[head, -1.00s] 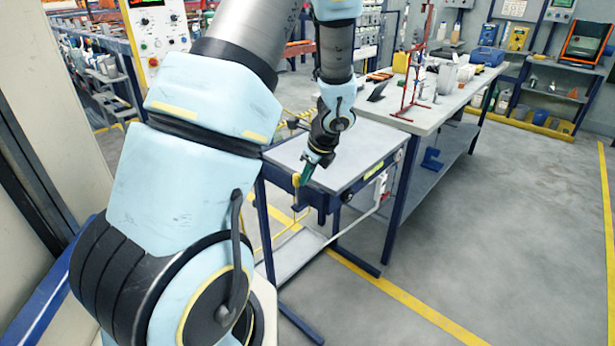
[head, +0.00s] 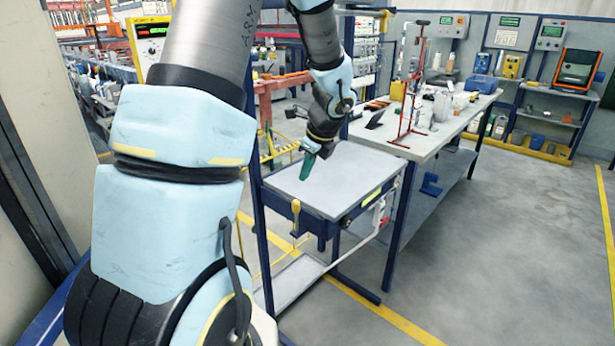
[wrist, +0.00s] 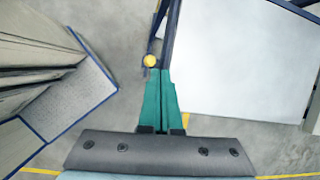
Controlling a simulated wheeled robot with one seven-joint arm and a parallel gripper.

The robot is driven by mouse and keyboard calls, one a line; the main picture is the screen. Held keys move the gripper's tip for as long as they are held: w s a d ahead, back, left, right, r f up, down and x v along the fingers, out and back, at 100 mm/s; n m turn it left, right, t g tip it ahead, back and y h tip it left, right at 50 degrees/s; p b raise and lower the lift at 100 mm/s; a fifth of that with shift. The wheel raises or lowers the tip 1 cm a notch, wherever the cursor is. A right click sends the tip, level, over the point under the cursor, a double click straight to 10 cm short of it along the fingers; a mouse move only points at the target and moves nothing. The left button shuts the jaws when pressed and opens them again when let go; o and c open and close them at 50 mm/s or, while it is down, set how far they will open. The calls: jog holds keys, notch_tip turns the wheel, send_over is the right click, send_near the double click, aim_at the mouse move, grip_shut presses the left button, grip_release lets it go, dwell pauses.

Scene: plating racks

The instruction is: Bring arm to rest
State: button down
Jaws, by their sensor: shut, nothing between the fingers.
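My gripper (head: 307,165) is above the left part of the small blue-framed cart's grey top (head: 345,185) in the head view. Its green fingers point down and are together with nothing between them. In the wrist view the closed green fingers (wrist: 160,75) show at the middle, with the pale cart top (wrist: 240,60) to their right. My arm reaches in from the left of the head view and hides part of the scene behind it.
A long workbench (head: 435,140) with a red stand (head: 413,90) and bottles stands behind the cart. A yellow-handled clamp (head: 295,217) is on the cart's front edge. Shelves (head: 540,120) line the back wall. The floor (head: 500,250) at right is clear.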

jog(key=s+a+r+n+g+h, duration=0.1)
jog(key=s+a+n, duration=0.4)
jog(key=s+n, duration=0.3)
jog(key=s+a+r+n+g+h, duration=0.1)
jog(key=s+a+n, duration=0.5)
jog(key=n, duration=1)
jog(key=s+h, duration=0.1)
jog(key=s, duration=0.2)
jog(key=shift+a+r+n, duration=0.2)
jog(key=shift+r+n, duration=0.1)
jog(key=shift+n, duration=0.1)
